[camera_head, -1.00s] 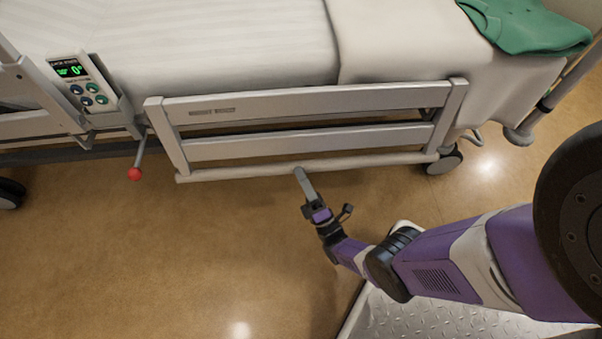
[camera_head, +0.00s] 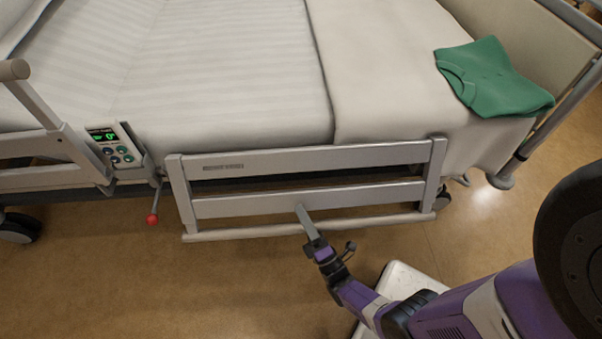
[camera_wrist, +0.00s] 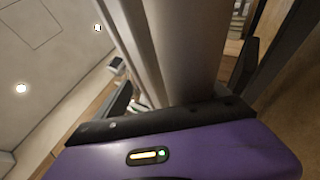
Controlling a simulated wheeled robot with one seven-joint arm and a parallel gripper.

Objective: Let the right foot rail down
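The foot rail (camera_head: 310,158) stands upright along the near side of the bed, with its top bar near mattress height. It has grey upper and middle bars and a paler round bottom bar (camera_head: 255,231). In the wrist view, pale bars (camera_wrist: 190,45) run close past my gripper, with dark parts on either side. Contact and finger opening are unclear. No separate release latch is distinguishable.
A red-knobbed lever (camera_head: 152,218) hangs left of the rail. A control panel (camera_head: 115,146) reading 0° is above it. Another rail (camera_head: 45,178) lies further left. Green cloth (camera_head: 492,78) lies on the bed's foot end. The floor (camera_head: 120,290) in front is clear at left.

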